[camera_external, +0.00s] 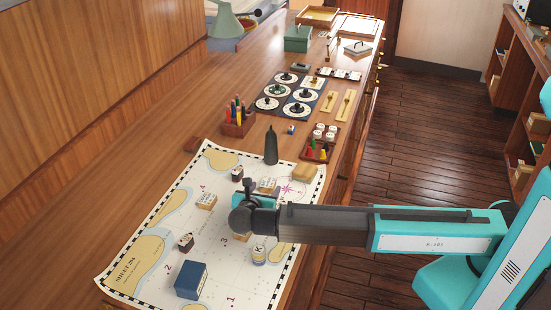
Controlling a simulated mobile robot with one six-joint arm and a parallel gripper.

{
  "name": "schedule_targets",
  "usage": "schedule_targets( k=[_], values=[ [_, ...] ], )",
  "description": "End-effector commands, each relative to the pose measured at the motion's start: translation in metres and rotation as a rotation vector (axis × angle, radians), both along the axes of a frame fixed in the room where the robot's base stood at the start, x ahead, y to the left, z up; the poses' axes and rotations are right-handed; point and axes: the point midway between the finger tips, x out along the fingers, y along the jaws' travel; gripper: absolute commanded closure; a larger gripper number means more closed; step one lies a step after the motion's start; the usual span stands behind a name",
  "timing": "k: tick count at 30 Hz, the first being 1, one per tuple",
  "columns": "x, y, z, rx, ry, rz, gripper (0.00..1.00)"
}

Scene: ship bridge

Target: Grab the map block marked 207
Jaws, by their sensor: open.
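Several small blocks lie on a nautical chart (150,265) marked "SHEET 204". A tan block with a white label (206,202) lies left of my gripper, and another pale-labelled block (267,186) lies just behind it. A dark block with a pale face (186,242) lies at the left, and a similar one (237,174) lies farther back. The markings are too small to read, so I cannot tell which block is 207. My gripper (245,207) is open above the chart's middle. Its fingertips are mostly hidden by the wrist, as is whatever lies directly below.
A blue box (191,280) and a yellow-and-white cylinder marked K (259,254) stand on the chart's near part. A dark upright cone-like object (271,146) stands at its far edge.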

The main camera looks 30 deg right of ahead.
Motion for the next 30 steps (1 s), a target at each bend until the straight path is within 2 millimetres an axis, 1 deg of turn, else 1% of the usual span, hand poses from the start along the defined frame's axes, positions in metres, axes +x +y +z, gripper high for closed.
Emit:
schedule_targets(
  k=[3, 6, 23, 26, 30],
  values=[
    [0.0089, -0.0074, -0.0038, -0.001, 0.001, 0.0, 0.44],
    [0.013, -0.0108, -0.0068, -0.001, 0.001, 0.0, 0.44],
    [0.0137, -0.0111, -0.0076, 0.0, 0.0, 0.001, 0.44],
    [0.0137, -0.011, -0.0076, 0.0, 0.0, 0.001, 0.59],
    [0.0137, -0.011, -0.0076, 0.0, 0.0, 0.001, 0.83]
  ],
)
